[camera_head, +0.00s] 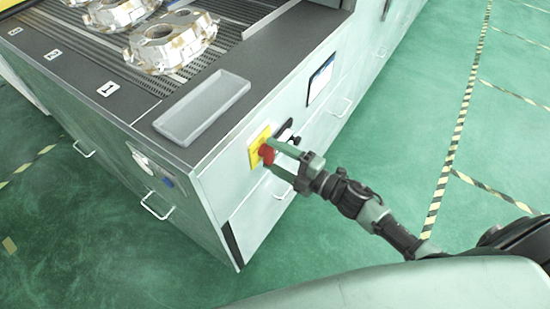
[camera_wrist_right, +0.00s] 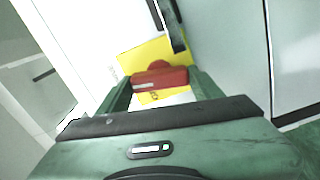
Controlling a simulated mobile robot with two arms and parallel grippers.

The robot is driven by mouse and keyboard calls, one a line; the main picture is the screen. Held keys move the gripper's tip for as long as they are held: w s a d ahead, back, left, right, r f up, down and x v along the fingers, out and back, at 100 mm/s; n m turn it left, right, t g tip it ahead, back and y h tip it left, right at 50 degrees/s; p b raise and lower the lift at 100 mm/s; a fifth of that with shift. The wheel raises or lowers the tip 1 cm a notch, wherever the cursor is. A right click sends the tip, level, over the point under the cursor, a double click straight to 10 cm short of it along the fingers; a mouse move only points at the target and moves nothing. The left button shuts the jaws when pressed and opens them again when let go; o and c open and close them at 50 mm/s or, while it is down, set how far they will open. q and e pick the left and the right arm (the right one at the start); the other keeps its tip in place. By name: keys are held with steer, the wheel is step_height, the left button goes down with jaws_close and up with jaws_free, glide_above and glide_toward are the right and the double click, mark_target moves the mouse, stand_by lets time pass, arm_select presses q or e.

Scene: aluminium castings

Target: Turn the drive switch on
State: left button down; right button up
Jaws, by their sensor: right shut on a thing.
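The drive switch is a red knob (camera_head: 267,152) on a yellow plate (camera_head: 256,143), set on the side panel of the grey machine cabinet. In the right wrist view the red knob (camera_wrist_right: 160,76) sits between the two green fingers, with the yellow plate (camera_wrist_right: 136,56) behind it. My right gripper (camera_head: 279,157) is at the panel, shut on the red knob. The fingers partly hide the knob and plate in the head view. My left gripper does not show.
A black handle or latch (camera_head: 285,133) is on the panel just beside the switch. A grey tray (camera_head: 203,107) lies on the cabinet top, near several metal castings (camera_head: 172,45) on a slatted conveyor. A pull handle (camera_head: 340,106) juts from the cabinet side. Green floor is clear at right.

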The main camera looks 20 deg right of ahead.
steer(key=shift+f+n+b, duration=0.1)
steer(key=shift+n+b, duration=0.4)
steer(key=shift+n, duration=0.6)
steer(key=o, duration=1.4)
steer(key=shift+c, duration=0.2)
steer(key=shift+s, duration=0.1)
steer(key=b+v, duration=0.2)
steer(key=v, duration=0.5)
steer(key=shift+s+d, duration=0.25)
